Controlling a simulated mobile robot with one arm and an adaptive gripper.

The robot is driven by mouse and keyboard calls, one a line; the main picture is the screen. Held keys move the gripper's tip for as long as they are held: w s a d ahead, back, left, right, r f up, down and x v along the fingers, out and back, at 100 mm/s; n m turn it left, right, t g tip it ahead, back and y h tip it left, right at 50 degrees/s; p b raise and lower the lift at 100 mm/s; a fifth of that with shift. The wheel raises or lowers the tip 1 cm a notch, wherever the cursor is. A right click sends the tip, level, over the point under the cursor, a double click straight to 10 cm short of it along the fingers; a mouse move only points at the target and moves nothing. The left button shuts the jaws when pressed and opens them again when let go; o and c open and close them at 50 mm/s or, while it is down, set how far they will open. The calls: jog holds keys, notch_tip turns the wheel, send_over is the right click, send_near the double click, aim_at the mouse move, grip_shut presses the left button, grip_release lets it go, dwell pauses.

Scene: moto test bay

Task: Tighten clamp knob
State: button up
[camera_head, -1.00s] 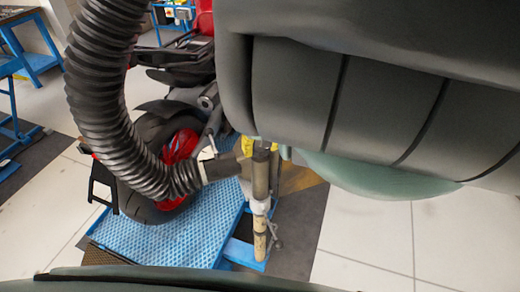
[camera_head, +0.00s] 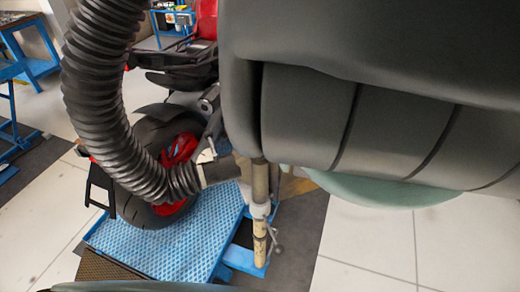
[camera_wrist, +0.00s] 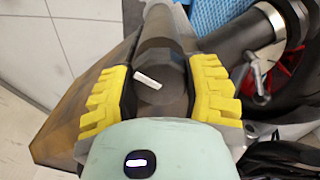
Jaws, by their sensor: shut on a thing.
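In the wrist view my gripper (camera_wrist: 163,90) has its yellow ribbed fingers closed on the left and right sides of a dark round knob (camera_wrist: 170,92) with a short white mark on its top. The knob sits at the top end of an upright post (camera_wrist: 162,30). In the head view the post (camera_head: 260,185) stands below my arm, which hides the knob and my gripper. A small metal T-shaped handle (camera_wrist: 257,76) is right of my gripper, apart from it. Another small handle (camera_head: 278,249) sits low on the post.
A ribbed black exhaust hose (camera_head: 100,120) curves down to a pipe end beside the post. A motorcycle rear wheel (camera_head: 150,205) stands behind it on a blue textured platform (camera_head: 180,245). Pale floor tiles (camera_head: 370,245) at right are clear.

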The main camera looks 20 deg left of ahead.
jog(key=o, duration=1.3)
jog(key=shift+c, duration=0.2)
jog(key=shift+n, duration=0.3)
